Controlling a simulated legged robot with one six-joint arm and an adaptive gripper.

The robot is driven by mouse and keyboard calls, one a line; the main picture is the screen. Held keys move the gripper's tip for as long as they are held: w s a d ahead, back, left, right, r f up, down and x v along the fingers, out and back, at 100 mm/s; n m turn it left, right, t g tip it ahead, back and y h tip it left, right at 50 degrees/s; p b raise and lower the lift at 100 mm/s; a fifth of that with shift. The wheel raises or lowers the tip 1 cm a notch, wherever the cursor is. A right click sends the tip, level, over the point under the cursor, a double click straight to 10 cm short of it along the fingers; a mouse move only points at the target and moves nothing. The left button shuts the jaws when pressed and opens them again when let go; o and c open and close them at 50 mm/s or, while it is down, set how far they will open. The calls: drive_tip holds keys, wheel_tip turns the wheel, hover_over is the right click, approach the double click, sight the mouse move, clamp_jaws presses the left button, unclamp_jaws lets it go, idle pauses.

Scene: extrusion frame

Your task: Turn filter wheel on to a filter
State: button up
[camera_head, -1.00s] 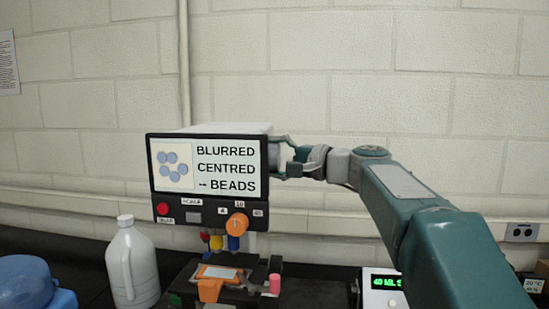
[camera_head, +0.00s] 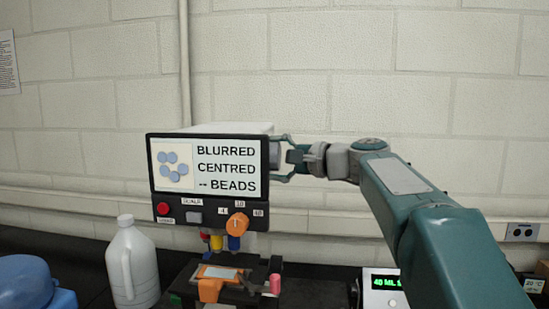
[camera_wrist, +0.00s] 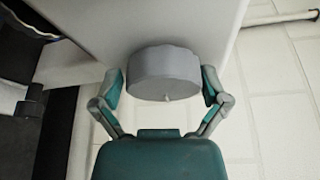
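The filter wheel is a grey ribbed knob (camera_wrist: 164,72) on the side of the white instrument box; its edge also shows at the box's right side in the head view (camera_head: 274,155). My gripper (camera_wrist: 162,82) has one finger on each side of the knob, with a thin gap visible at the sides; it also shows in the head view (camera_head: 284,157). It is open around the knob. The box's screen (camera_head: 210,168) reads "BLURRED", "CENTRED" and "-- BEADS" beside a picture of blue discs.
Below the screen are a red button (camera_head: 163,209), an orange knob (camera_head: 238,224) and a stage with an orange-framed slide (camera_head: 216,272). A white jug (camera_head: 132,263) and a blue object (camera_head: 28,282) stand left. A white device with a green display (camera_head: 383,282) stands right.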

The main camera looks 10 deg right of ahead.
drive_tip(key=shift+s+d, duration=0.3)
drive_tip(key=shift+d, duration=0.1)
drive_tip(key=f+v, duration=0.1)
drive_tip(key=v, duration=1)
drive_tip(key=shift+r, duration=0.35)
